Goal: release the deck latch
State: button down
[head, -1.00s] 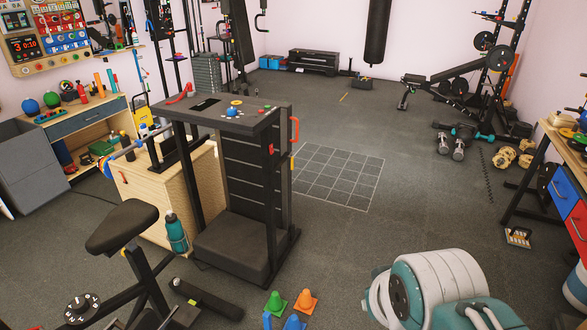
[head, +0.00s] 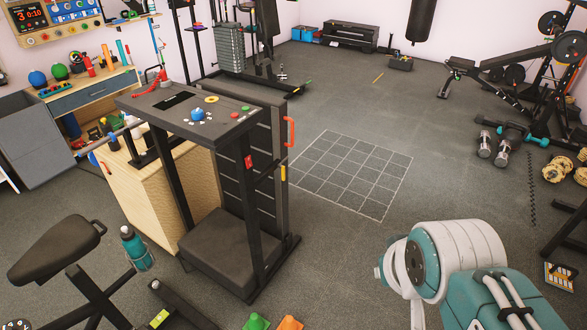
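A black treadmill-like machine (head: 195,118) stands left of centre, with its ribbed deck panel (head: 230,190) folded upright. A small red piece (head: 249,162), possibly the deck latch, sits on the near upright post. An orange-red handle (head: 290,131) is on the panel's right edge, with a yellow piece (head: 283,172) below it. My white and teal arm shows at the lower right, well apart from the machine. My gripper's fingers are not in view.
A marked grid (head: 350,173) lies on open floor right of the machine. A black seat (head: 55,250) and a teal bottle (head: 134,248) stand at lower left. Green (head: 256,322) and orange (head: 290,322) cones are at the bottom edge. Dumbbells (head: 493,143) lie at right.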

aim_at(284, 171)
jog(key=i+l, duration=0.4)
jog(key=i+l+u, duration=0.1)
jog(key=i+l, duration=0.3)
jog(key=l, duration=0.15)
jog(key=i+l+u, duration=0.1)
jog(key=i+l, duration=0.25)
jog(key=l, duration=0.2)
